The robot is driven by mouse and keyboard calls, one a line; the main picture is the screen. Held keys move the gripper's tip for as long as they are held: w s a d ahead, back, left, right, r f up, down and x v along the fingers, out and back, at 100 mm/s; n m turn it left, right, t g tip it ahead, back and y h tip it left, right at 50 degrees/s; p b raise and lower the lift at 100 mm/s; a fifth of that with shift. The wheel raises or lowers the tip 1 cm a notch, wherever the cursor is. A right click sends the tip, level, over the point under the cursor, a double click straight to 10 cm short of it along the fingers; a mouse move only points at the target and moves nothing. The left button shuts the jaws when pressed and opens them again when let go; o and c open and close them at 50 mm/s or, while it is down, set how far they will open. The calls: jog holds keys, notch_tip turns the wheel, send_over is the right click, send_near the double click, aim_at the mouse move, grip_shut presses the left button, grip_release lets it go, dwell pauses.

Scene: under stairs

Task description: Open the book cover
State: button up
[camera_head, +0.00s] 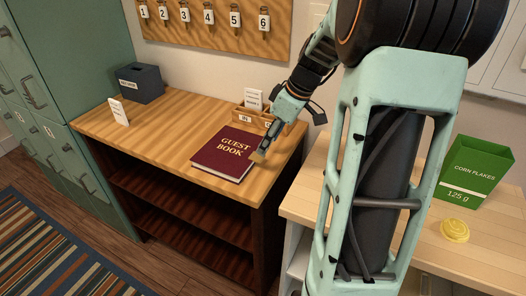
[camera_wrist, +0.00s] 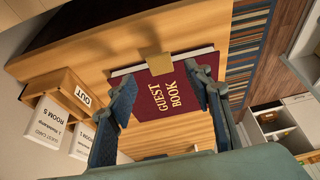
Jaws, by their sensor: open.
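The book (camera_head: 222,160) is closed, with a dark red cover lettered "GUEST BOOK", and lies flat near the front right of the wooden counter. A tan tab (camera_head: 257,157) sticks out at its right edge. In the wrist view the book (camera_wrist: 178,118) shows between my fingers, and the tab (camera_wrist: 155,63) lies over its pale page edge. My gripper (camera_head: 268,147) is open and empty, beside the book's right edge near the tab. The wrist view shows its two fingers (camera_wrist: 160,78) apart, either side of the tab. Whether a fingertip touches the book cannot be told.
A wooden box (camera_head: 250,116) marked IN and OUT, holding cards, stands just behind my gripper. A white card (camera_head: 118,111) and a dark box (camera_head: 140,82) stand at the counter's left. A green carton (camera_head: 475,170) and yellow object (camera_head: 455,230) are on the right counter.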

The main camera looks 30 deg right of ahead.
aim_at(260, 157)
jog(key=x, duration=0.5)
jog(key=shift+w+f, duration=0.15)
jog(key=shift+f, duration=0.2)
jog(key=shift+c, duration=0.5)
grip_shut()
